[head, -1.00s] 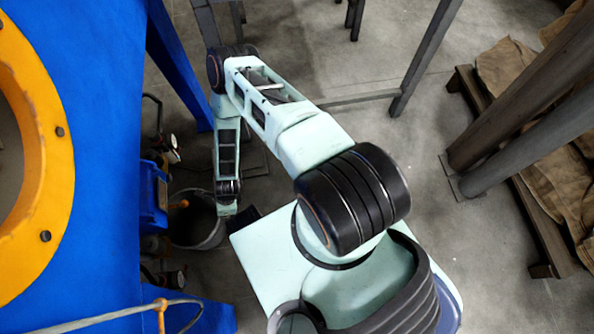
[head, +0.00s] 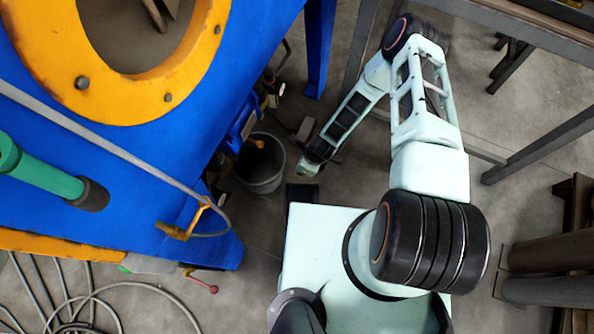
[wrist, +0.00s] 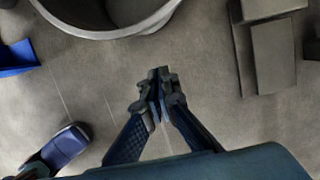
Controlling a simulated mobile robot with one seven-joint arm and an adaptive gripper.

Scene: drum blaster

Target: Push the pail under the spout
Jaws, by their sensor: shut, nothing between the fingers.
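The grey round pail (head: 266,184) stands on the floor beside the blue drum blaster (head: 150,150). A small orange part (head: 257,144) shows over the pail's far rim, below a blue fitting (head: 242,124) on the machine; I cannot tell if this is the spout. My gripper (head: 306,169) is low, just right of the pail, with a gap between them in the head view. In the wrist view the pail's rim (wrist: 122,33) is at the top left, and my gripper (wrist: 160,76) is shut and empty, its tips apart from the pail.
A dark block (wrist: 270,52) lies on the floor right of my fingers in the wrist view. A blue machine leg (head: 319,45) stands behind the pail. A metal frame (head: 540,145) is at the right. Hoses (head: 90,300) lie at the lower left.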

